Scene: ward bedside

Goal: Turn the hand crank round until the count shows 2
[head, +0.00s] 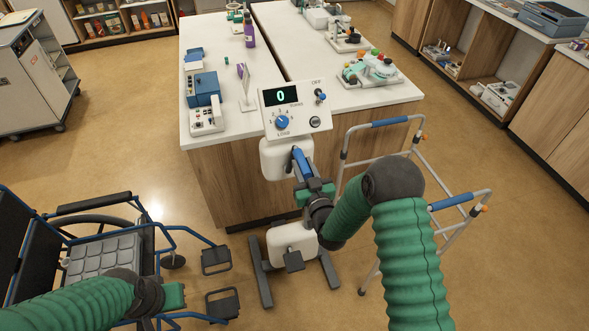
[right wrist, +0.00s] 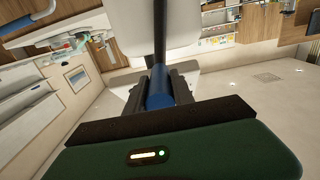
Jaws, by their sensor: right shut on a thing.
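The hand crank machine is a white unit (head: 287,158) on a grey-footed stand, with a tilted panel (head: 318,112) on top. Its black display (head: 281,96) reads 0 in green. The crank's blue handle (head: 301,160) is at the front of the unit. My right gripper (head: 306,176) is shut on this handle. In the right wrist view the blue handle (right wrist: 158,88) lies between the dark fingers, with a dark rod beyond it. My left gripper (head: 178,297) is low at the left, away from the machine; its fingers are not clear.
A wheelchair (head: 105,250) stands at the lower left, close to my left arm. A walking frame (head: 385,155) with blue grips stands right of the machine, close to my right arm. Behind is a white-topped table (head: 222,148) with devices.

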